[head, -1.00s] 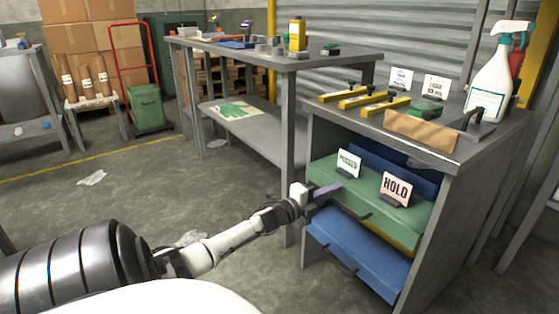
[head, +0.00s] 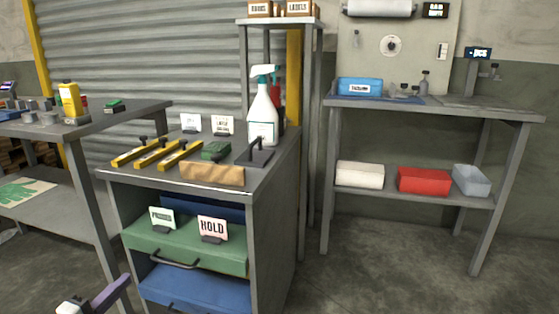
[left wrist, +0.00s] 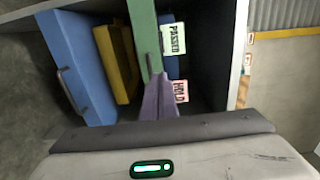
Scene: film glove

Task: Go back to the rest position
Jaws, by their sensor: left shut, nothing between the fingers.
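My left gripper (head: 120,285) shows at the bottom left of the head view, its purple fingers shut and empty. The fingers also show in the left wrist view (left wrist: 159,90), pointing toward the drawer cabinet. They are in front of the green drawer (head: 190,245), with a gap in the head view; contact cannot be judged in the wrist view. The drawer stands partly out and bears a PASSED card (head: 162,218) and a HOLD card (head: 212,228). My right gripper is not in view.
A blue drawer (head: 195,290) sticks out below the green one. The cabinet top (head: 277,160) bears yellow clamps, a brown packet and a spray bottle (head: 263,115). A workbench (head: 140,112) stands left, and a shelf table (head: 500,110) right. Floor (head: 370,270) at right is clear.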

